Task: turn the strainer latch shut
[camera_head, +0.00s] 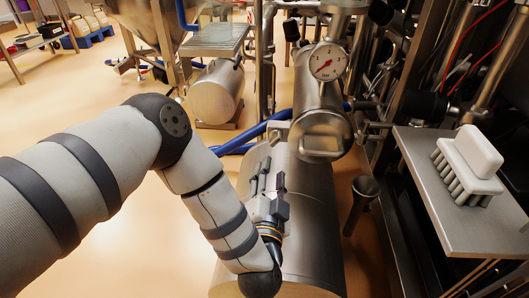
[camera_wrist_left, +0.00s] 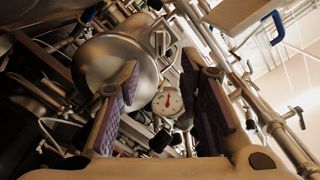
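The strainer is a shiny steel cylinder with a round end cap (camera_head: 320,136) facing me in the head view. Its cap also shows in the left wrist view (camera_wrist_left: 105,62), up and left. A small metal fitting (camera_wrist_left: 160,40) sits at the cap's right edge there; I cannot tell whether it is the latch, nor how the latch is turned. My left gripper (camera_head: 270,180) is in front of and below the cap, apart from it. In the left wrist view its two purple-padded fingers (camera_wrist_left: 162,78) are spread with nothing between them. My right gripper is not in view.
A round gauge (camera_head: 326,62) with a red needle sits above the cap. A large steel cylinder (camera_head: 312,205) lies below my left gripper. Blue hose (camera_head: 240,142) runs behind it. A steel shelf (camera_head: 450,215) with a white brush (camera_head: 470,165) stands at right. Open floor lies left.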

